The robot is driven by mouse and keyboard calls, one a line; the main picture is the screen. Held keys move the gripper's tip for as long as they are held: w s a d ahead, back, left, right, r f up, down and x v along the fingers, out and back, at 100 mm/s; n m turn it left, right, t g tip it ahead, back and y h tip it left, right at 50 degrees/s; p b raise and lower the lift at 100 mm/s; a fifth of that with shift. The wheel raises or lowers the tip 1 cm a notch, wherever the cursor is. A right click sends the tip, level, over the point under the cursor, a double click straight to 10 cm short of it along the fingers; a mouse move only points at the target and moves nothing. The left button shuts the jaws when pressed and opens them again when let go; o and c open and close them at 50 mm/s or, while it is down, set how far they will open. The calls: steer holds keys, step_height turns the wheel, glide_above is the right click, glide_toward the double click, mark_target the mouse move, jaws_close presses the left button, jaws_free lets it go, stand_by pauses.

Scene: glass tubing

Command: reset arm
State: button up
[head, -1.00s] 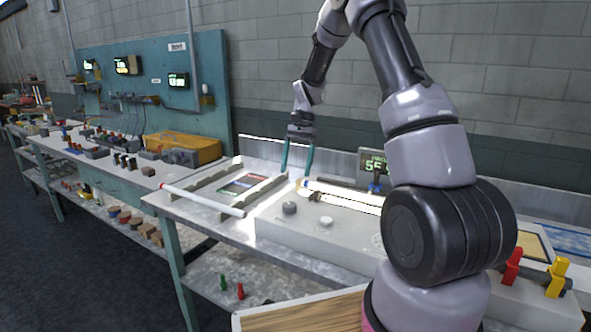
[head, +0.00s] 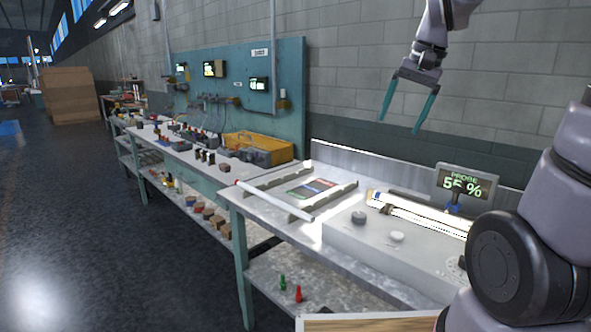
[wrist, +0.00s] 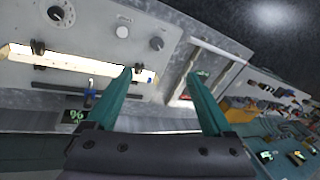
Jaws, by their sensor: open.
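My gripper (head: 408,108) is raised well above the bench in the head view, in front of the grey block wall. Its two teal fingers are spread apart with nothing between them. In the wrist view the fingers of my gripper (wrist: 165,88) also stand apart and empty. A white tube (head: 272,200) lies slanted across the front of two rails at the bench's left part.
A display (head: 466,184) reading "PROBE 55 %" stands behind the apparatus. A second bench with a teal panel (head: 290,75) and a yellow case (head: 252,145) is farther left. Small red and green pieces (head: 290,290) sit on the lower shelf. The air around my gripper is clear.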

steer(key=s+d+r+n+t, duration=0.1)
steer(key=s+r+t, duration=0.2)
steer(key=s, duration=0.9)
steer(key=shift+t, duration=0.7)
